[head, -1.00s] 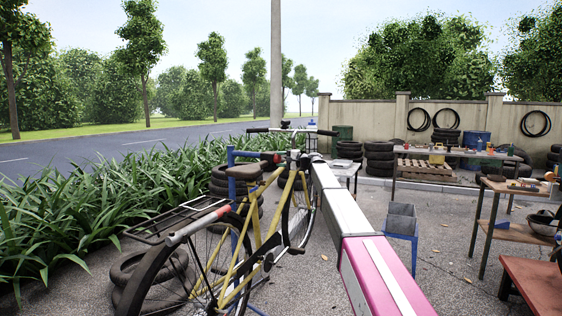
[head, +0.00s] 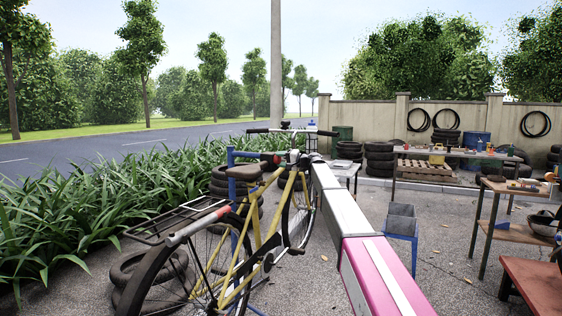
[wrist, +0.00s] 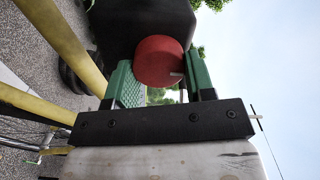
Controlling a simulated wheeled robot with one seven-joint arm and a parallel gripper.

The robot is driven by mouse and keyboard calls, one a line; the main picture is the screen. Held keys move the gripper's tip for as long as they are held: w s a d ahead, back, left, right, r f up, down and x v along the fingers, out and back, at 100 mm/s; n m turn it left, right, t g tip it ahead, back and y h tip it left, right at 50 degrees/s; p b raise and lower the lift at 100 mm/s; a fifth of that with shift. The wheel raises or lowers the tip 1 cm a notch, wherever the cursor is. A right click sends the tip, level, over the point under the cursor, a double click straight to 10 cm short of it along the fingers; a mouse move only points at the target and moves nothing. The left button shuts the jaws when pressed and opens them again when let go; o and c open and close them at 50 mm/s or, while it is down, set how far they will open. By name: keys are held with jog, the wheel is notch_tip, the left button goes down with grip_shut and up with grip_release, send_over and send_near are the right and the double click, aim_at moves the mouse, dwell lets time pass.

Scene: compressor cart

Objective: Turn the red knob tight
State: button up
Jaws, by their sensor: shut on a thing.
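The red knob (wrist: 158,61) is round and sits against a black block (wrist: 140,22) in the wrist view. My gripper (wrist: 165,78) has green fingers, one on each side of the knob, and is shut on it. A small pale mark shows near the knob's lower right edge. In the head view, a small red spot (head: 277,159) shows by the dark clamp near the bicycle frame, at the far end of my arm. My fingers are too small there to make out.
A yellow bicycle (head: 250,245) stands left of my arm, with a rear rack (head: 178,218). Yellow tubes (wrist: 65,40) pass close to my gripper. Open ground lies around the stool.

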jog(key=o, duration=0.9)
jog(key=shift+s, duration=0.1)
jog(key=shift+d, duration=0.15)
jog(key=v, duration=1)
jog(key=shift+s+d, duration=0.15)
jog(key=shift+d, duration=0.15)
